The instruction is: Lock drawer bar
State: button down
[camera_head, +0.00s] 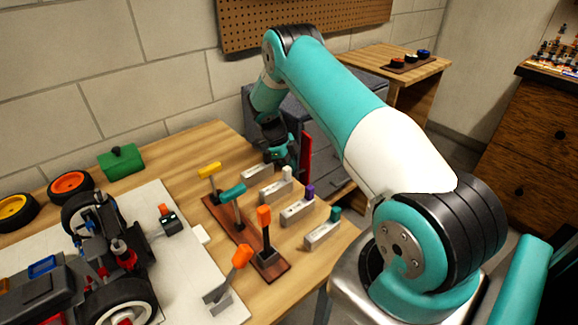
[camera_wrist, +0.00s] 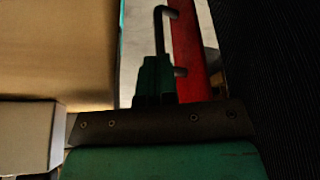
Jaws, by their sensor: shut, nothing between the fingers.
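A red bar (camera_head: 306,158) stands upright in front of the grey drawer cabinet (camera_head: 318,128), just right of my gripper (camera_head: 284,160) in the head view. In the wrist view the red bar (camera_wrist: 190,45) runs up the picture beside a pale grey strip. A thin dark bracket-shaped piece, which looks like a handle (camera_wrist: 159,28), lies at the pale strip, right ahead of my fingers (camera_wrist: 155,78). My gripper is shut with nothing in it, close to the bar. I cannot tell whether it touches the bar or the handle. My arm hides much of the cabinet.
The wooden table (camera_head: 190,150) holds a rack (camera_head: 245,238) of colour-handled tools and several grey blocks with coloured tops near my gripper. A partly built racecar (camera_head: 105,260) lies left on a white board. A small wooden table (camera_head: 425,75) stands behind my arm.

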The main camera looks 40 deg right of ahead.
jog(key=shift+s+n, duration=0.15)
jog(key=shift+n, duration=0.25)
jog(key=s+n, duration=0.1)
jog(key=n, duration=0.1)
jog(key=n+t+h, duration=0.1)
jog(key=n, duration=0.1)
jog(key=s+d+n, duration=0.1)
jog(key=n, duration=0.1)
jog(key=shift+s+t+h+b, duration=0.3)
jog(key=shift+t+h, duration=0.1)
jog(key=shift+s+d+f, duration=0.1)
jog(key=shift+s+d, duration=0.05)
jog(key=shift+s, duration=0.05)
dwell(0.4)
jog(key=p+v, duration=0.5)
jog(key=v, duration=0.5)
